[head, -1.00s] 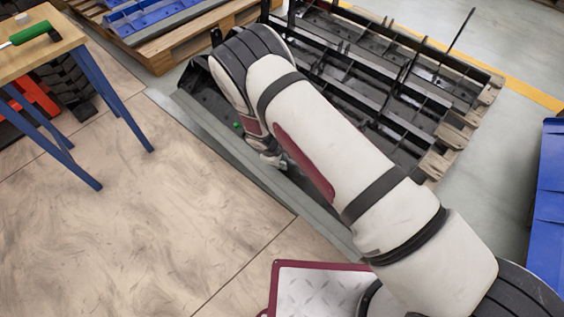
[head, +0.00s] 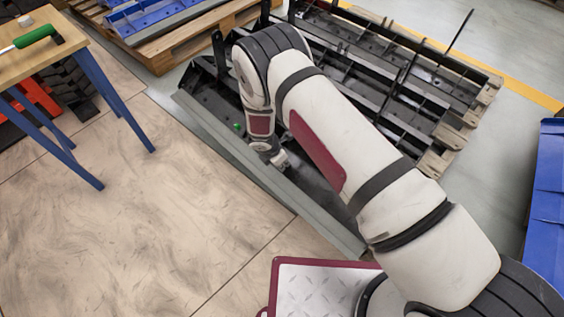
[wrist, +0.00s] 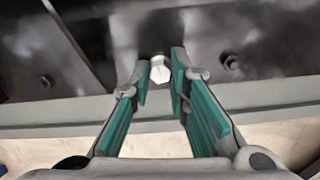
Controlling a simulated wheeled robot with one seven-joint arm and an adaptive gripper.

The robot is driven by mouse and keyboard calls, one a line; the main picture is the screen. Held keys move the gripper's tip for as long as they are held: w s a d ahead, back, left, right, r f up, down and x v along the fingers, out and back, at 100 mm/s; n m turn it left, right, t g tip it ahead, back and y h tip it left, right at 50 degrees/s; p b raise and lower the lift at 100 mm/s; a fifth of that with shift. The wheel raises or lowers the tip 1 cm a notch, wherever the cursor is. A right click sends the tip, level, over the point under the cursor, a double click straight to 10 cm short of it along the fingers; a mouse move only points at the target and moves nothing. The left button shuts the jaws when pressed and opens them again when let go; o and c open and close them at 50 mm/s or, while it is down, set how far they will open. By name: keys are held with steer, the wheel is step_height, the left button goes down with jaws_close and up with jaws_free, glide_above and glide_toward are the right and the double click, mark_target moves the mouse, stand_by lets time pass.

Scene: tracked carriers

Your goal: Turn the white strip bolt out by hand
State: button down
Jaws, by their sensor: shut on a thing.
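The white bolt (wrist: 160,70) shows its pale hex head in the wrist view, set in the dark face of the black carrier (wrist: 110,28). My gripper (wrist: 159,77) has its two green-padded fingers on either side of the head, shut on it. In the head view my gripper (head: 280,160) is low at the near edge of the carrier (head: 206,92), and the bolt there is too small to make out. How far the bolt stands out of the carrier cannot be told.
Another bolt (wrist: 229,62) sits close right of the fingers, and a dark one (wrist: 44,81) at left. A grey strip (head: 225,145) runs along the carrier's near edge. A table (head: 25,58) with a green-handled tool (head: 36,36) stands at left. The floor between is clear.

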steer(key=n, duration=0.7)
steer(key=shift+f+p, duration=0.1)
steer(key=shift+p, duration=0.3)
steer(key=c, duration=1.6)
jaws_free()
steer(key=shift+c, duration=0.2)
